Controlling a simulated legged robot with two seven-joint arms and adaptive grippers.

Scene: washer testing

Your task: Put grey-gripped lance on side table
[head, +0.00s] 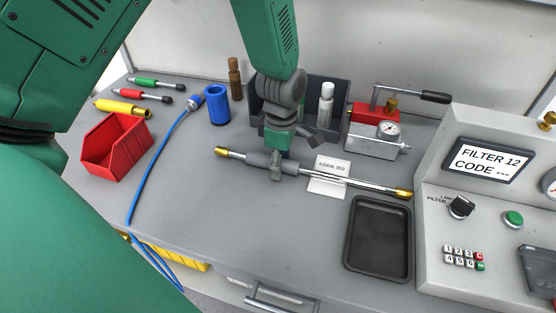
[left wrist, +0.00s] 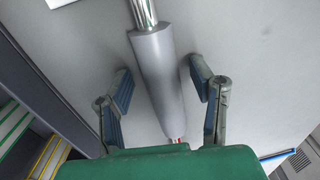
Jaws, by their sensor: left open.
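The grey-gripped lance (head: 340,181) lies across the grey worktop, with a silver shaft and brass ends. My left gripper (head: 276,168) is down at its grey grip, partly hiding it. In the left wrist view the grey grip (left wrist: 156,75) runs between the two open fingers of my left gripper (left wrist: 160,80), with a visible gap on the right side. The right gripper is not in view. I cannot make out a side table in these views.
A code card (head: 330,168) lies beside the shaft, and a black tray (head: 378,275) is in front. A grey bin (head: 342,112), pressure gauge unit (head: 376,144) and control panel (head: 436,190) are close. A red bin (head: 108,150), blue hose (head: 150,165) and blue cylinder (head: 217,105) stand left.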

